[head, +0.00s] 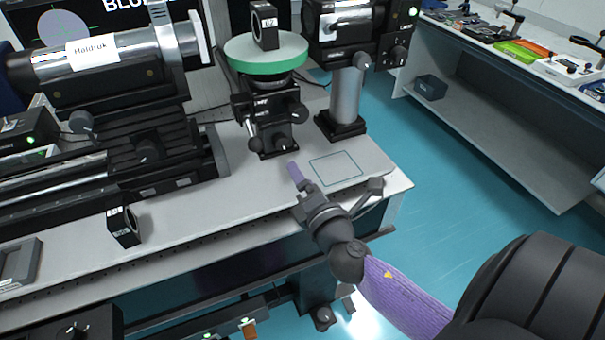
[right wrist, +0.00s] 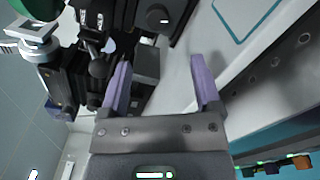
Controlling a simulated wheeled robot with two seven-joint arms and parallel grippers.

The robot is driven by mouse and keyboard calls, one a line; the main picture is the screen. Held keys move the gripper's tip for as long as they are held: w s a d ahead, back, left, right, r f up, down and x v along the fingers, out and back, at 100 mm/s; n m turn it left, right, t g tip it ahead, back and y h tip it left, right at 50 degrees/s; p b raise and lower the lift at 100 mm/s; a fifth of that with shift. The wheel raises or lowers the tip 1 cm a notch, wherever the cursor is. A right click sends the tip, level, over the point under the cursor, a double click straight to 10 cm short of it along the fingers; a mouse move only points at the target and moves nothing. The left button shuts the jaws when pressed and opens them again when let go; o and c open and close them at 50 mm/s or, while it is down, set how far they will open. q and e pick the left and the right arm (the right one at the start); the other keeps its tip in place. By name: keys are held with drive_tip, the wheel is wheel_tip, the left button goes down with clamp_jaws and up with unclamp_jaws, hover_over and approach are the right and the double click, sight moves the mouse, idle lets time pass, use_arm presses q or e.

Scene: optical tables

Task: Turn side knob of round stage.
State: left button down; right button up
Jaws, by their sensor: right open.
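The round stage (head: 266,52) has a green disc on top and a black post mount under it. My right gripper (head: 296,171) is in front of and below the mount, apart from the knobs. In the right wrist view, its purple fingers (right wrist: 160,64) are spread with nothing between them. A dark round knob (right wrist: 98,67) shows just left of the left finger. Part of the green disc (right wrist: 32,8) shows at the top left. My left gripper is out of view.
A black post base (head: 340,126) stands to the right of the stage. A long cylinder device (head: 110,55) on rails fills the left. A small black block (head: 123,226) stands at the front left. The table (head: 250,205) is clear around the outlined square (head: 336,168).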

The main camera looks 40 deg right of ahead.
sight(283, 144)
drive_tip(key=n+p, duration=0.1)
drive_tip(key=n, duration=0.2)
drive_tip(key=r+n+p, duration=0.1)
drive_tip(key=n, duration=0.2)
drive_tip(key=n+p, duration=0.1)
drive_tip(key=n, duration=0.3)
drive_tip(key=shift+w+r+p, duration=0.1)
drive_tip(key=shift+r+p, duration=0.05)
drive_tip(key=shift+p, duration=0.25)
drive_tip(key=n, duration=0.3)
drive_tip(key=x, duration=0.3)
drive_tip(key=b+x, duration=0.1)
drive_tip(key=x, duration=0.4)
drive_tip(key=shift+w+f, duration=0.35)
drive_tip(key=shift+f, duration=0.05)
drive_tip(key=shift+w+d+b, duration=0.15)
drive_tip(key=shift+w+b, duration=0.15)
drive_tip(key=shift+w, duration=0.2)
